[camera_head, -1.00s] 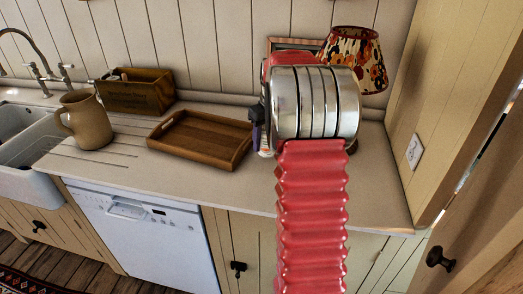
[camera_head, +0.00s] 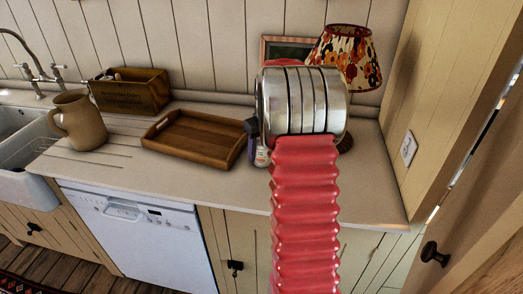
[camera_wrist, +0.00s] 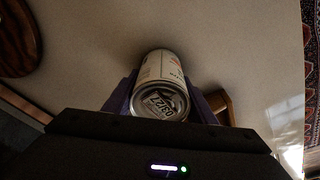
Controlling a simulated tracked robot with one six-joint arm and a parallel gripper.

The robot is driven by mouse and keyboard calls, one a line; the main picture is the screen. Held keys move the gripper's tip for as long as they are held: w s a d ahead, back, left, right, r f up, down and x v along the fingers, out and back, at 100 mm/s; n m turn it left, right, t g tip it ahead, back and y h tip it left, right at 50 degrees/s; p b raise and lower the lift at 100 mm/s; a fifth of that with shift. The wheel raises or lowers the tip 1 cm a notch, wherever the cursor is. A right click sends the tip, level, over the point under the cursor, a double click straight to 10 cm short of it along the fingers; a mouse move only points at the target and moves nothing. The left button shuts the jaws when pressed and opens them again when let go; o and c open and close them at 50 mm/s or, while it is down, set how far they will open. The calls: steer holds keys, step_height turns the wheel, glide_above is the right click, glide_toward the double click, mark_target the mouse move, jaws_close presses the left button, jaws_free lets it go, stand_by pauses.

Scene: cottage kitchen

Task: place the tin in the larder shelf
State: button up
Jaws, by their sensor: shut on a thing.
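The tin (camera_wrist: 162,84) is a small can with a pale printed label and a silver end. In the wrist view it sits between the two purple fingers of my gripper (camera_wrist: 162,95), which is shut on it. In the head view only a small pale and red part of the tin (camera_head: 262,157) shows left of my arm, with a dark part of my gripper (camera_head: 253,134) beside it. My arm hides the rest. The tin appears to be over the worktop; its height is unclear. I cannot make out the larder shelf in either view.
A wooden tray (camera_head: 194,138) lies left of my gripper on the worktop (camera_head: 185,180). A jug (camera_head: 78,120) and wooden box (camera_head: 131,92) stand further left. A patterned lamp (camera_head: 346,57) and a frame (camera_head: 284,47) are behind my arm. A black knob (camera_head: 433,253) is at right.

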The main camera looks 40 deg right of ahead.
steer(key=o, duration=1.5)
steer(key=shift+c, duration=0.2)
steer(key=r, duration=0.3)
steer(key=s+r, duration=0.1)
steer(key=r, duration=0.7)
steer(key=shift+s+r, duration=0.1)
steer(key=shift+s, duration=0.15)
steer(key=shift+s+a+r, duration=0.1)
steer(key=shift+r, duration=0.3)
